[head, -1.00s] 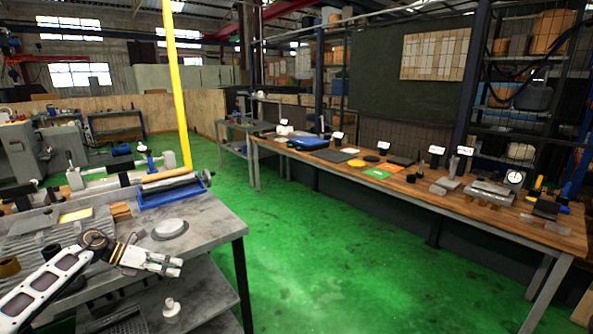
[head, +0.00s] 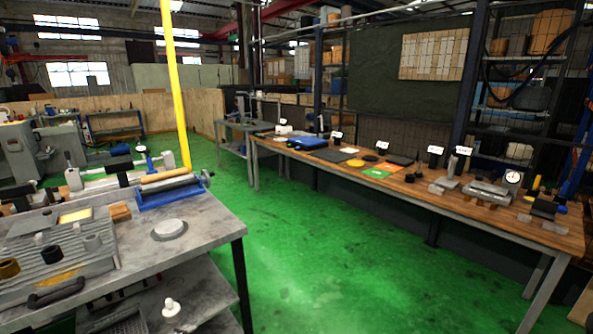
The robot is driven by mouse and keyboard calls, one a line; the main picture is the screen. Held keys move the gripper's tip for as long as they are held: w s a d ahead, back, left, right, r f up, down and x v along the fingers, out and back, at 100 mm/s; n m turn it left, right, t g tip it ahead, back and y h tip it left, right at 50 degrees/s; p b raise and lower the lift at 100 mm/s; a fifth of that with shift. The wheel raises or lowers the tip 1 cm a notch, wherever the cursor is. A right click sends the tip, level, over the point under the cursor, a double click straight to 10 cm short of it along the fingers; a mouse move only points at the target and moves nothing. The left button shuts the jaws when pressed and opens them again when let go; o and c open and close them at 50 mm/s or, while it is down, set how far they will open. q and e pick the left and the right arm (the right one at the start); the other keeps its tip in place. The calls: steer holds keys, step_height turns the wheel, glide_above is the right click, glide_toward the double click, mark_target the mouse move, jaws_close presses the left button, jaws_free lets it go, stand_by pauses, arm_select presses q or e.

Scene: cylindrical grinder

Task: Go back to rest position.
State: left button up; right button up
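Neither of my grippers shows in the head view now. The grey metal workbench (head: 206,232) at the left has no arm over it. On it are a ribbed grey plate (head: 30,257) with small cylinders, a round grey disc (head: 169,230) and a blue tray (head: 168,194) holding a wooden-handled roller (head: 165,175).
A long wooden table (head: 408,187) with tools, plates and a dial gauge (head: 512,177) runs along the right. A yellow post (head: 176,90) stands behind the workbench. Green floor (head: 310,255) between the workbench and the table is clear. A lower shelf (head: 200,297) sits under the workbench.

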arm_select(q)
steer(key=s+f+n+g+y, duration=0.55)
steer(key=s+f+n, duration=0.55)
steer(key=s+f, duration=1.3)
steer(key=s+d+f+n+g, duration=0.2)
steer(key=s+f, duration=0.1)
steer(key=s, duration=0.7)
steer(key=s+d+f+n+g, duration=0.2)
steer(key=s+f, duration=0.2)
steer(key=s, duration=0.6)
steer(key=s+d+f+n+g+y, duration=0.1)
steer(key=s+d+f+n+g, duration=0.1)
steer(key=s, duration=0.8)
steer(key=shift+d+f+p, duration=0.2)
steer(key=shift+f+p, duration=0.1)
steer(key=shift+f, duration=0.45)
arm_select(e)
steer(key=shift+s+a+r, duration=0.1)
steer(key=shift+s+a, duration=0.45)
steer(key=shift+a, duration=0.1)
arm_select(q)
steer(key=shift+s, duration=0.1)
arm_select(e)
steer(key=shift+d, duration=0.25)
